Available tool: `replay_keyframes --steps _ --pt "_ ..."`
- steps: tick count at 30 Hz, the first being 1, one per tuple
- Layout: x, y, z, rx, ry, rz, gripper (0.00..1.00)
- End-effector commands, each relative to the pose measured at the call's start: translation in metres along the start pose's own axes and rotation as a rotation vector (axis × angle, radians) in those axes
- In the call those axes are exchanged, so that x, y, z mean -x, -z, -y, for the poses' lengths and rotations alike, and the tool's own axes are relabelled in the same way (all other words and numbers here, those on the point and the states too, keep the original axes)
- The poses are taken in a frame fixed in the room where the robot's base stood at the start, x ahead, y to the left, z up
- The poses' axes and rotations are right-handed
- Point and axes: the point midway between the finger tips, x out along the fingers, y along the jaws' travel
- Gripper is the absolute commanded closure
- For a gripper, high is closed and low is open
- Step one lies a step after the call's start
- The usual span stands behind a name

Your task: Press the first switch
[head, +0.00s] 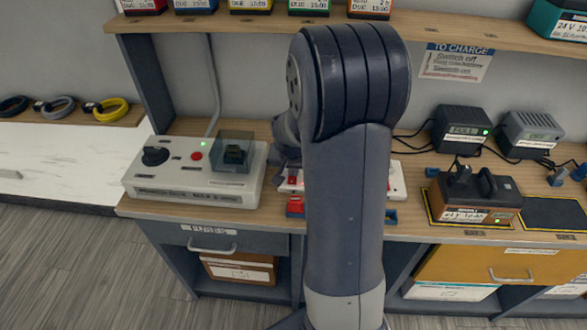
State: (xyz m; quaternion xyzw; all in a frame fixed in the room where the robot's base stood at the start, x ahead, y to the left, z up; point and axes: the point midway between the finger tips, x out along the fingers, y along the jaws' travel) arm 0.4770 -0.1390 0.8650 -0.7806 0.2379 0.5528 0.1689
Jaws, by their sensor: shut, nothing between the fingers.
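A white strip (397,181) lies on the bench behind my arm, and its middle is hidden. A small red part, possibly a switch (292,181), shows at its left end; I cannot tell if it is the first switch or how it is set. To the left, a light grey control box (222,190) carries a black rotary knob (155,156), a red button (197,156), a green light and a dark switch under a clear cover (233,150). My arm stands in front of the strip. My gripper's fingers are hidden behind it.
A shelf (420,27) with several batteries runs above the bench.

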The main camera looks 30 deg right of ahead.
Motion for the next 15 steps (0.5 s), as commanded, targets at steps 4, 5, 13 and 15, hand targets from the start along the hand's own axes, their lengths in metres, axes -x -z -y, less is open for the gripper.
replay_keyframes --steps 4,5,13,15 --pt "0.0001 0.0001 -0.0001 0.000 0.000 0.000 1.00" --pt "0.0001 0.0001 -0.0001 0.000 0.000 0.000 1.00" --pt "-0.0048 0.0012 0.0000 0.001 0.000 -0.001 1.00" --pt "-0.0049 0.0007 -0.0001 0.001 0.000 0.000 1.00"
